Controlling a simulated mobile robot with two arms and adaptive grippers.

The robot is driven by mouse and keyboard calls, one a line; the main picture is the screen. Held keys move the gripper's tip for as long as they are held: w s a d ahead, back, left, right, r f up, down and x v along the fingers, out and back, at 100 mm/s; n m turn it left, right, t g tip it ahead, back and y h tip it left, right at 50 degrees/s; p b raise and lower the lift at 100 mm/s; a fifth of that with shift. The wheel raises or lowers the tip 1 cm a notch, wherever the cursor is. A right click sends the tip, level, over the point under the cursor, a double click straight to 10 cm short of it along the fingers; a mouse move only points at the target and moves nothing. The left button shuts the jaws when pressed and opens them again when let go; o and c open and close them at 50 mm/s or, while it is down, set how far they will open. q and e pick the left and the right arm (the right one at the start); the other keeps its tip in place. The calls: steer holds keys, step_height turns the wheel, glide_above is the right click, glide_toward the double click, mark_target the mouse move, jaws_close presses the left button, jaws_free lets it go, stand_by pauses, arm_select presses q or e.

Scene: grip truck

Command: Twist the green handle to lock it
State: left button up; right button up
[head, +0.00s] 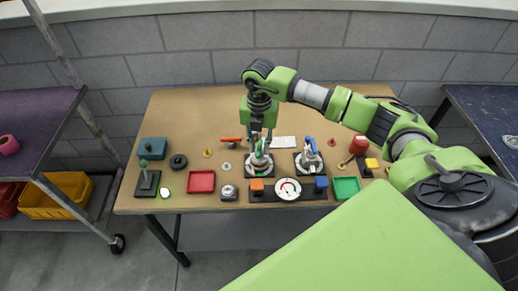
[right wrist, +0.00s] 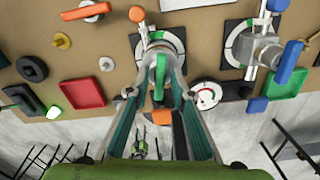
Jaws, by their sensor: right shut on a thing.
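The green handle (right wrist: 158,68) sits on a grey valve-like fixture with a round white-and-dark dial plate (right wrist: 175,38) on the table. In the head view the handle (head: 259,150) is mostly hidden behind my gripper. My right gripper (head: 260,153) reaches down from above with its fingers on either side of the handle and is shut on it. In the right wrist view the two fingers run up toward the handle. My left gripper is in neither view.
A similar fixture with a blue handle (head: 308,146) stands just right. In front are a gauge (head: 287,190) between orange and blue blocks, a red tray (head: 201,182) and a green tray (head: 346,188). A red can (head: 359,145) is farther right.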

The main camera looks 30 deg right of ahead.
mark_target(259, 147)
steer(key=o, duration=0.7)
steer(key=shift+r, duration=0.1)
steer(key=shift+r+p, duration=2.55)
steer(key=shift+r, duration=1.15)
steer(key=shift+f, duration=0.1)
